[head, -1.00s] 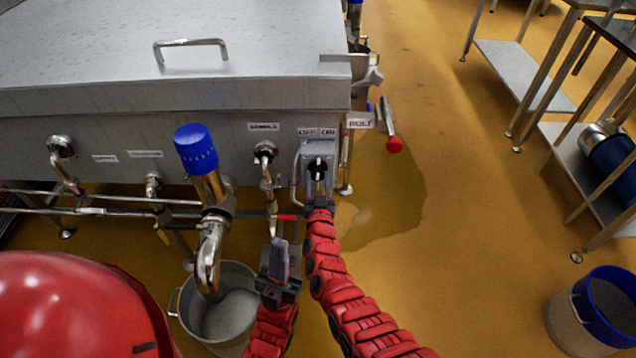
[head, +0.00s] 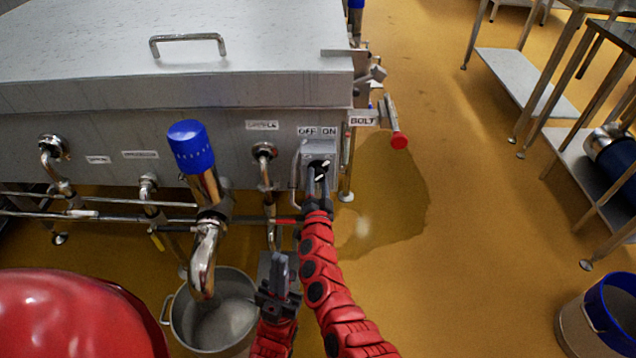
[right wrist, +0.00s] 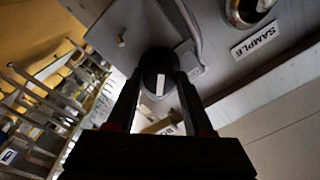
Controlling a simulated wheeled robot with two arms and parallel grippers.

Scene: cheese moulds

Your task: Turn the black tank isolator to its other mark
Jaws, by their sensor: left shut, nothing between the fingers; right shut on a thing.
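The black tank isolator (head: 321,168) is a round knob on a grey box on the tank's front, under the OFF label (head: 307,131) and the ON label (head: 329,131). In the head view its white mark slants up to the right, towards the ON side. My right gripper (head: 318,188) reaches it from below and is shut on it. In the right wrist view the black knob (right wrist: 158,62) sits between the two fingers (right wrist: 158,95), with a white bar on its face. My left gripper (head: 280,268) is shut and empty, lower down, left of my right arm.
A blue-capped steel pipe (head: 190,148) stands left of the isolator, above a metal bucket (head: 215,318). A SAMPLE fitting (head: 264,152) is close left.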

